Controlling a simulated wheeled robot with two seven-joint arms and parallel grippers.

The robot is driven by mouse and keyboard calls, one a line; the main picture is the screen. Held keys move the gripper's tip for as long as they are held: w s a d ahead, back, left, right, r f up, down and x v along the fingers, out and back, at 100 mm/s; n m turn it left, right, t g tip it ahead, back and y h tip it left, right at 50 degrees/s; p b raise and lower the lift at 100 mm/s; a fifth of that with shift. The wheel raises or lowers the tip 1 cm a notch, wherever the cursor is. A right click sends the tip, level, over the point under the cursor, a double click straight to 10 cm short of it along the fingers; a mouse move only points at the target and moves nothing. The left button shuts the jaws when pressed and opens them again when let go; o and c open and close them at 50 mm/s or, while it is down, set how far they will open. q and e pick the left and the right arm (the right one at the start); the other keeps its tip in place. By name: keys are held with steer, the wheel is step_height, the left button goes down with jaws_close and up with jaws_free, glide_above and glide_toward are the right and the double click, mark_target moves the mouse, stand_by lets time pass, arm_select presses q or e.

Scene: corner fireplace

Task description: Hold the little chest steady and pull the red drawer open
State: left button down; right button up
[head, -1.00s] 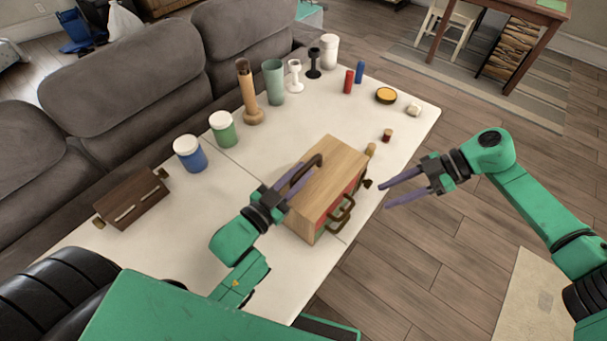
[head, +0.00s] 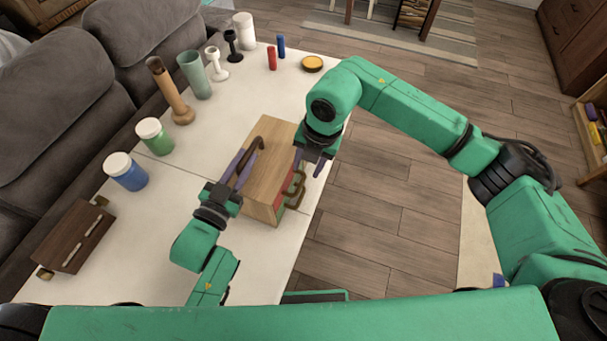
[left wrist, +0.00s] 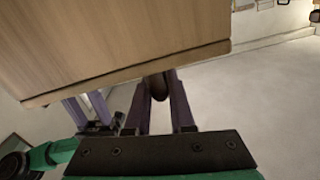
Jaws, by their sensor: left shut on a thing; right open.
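The little wooden chest (head: 273,152) stands near the right edge of the white table in the head view, its drawer fronts facing right. The red drawer (head: 284,188) shows as a narrow strip behind a brown pull (head: 297,185). My right gripper (head: 308,167) is open beside the drawer side, pointing down. Contact with a pull cannot be told.
Blue (head: 126,173) and green (head: 155,137) jars, a wooden bottle (head: 170,92), a green cup (head: 195,75) and smaller items line the back. The white tabletop (head: 235,265) in front is clear.

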mark_target(302, 181)
steer(key=f, duration=0.3)
steer(key=a+f, duration=0.1)
steer(key=f, duration=0.1)
steer(key=shift+w+f, duration=0.2)
steer(key=shift+f, duration=0.1)
jaws_close()
stand_by(1.0)
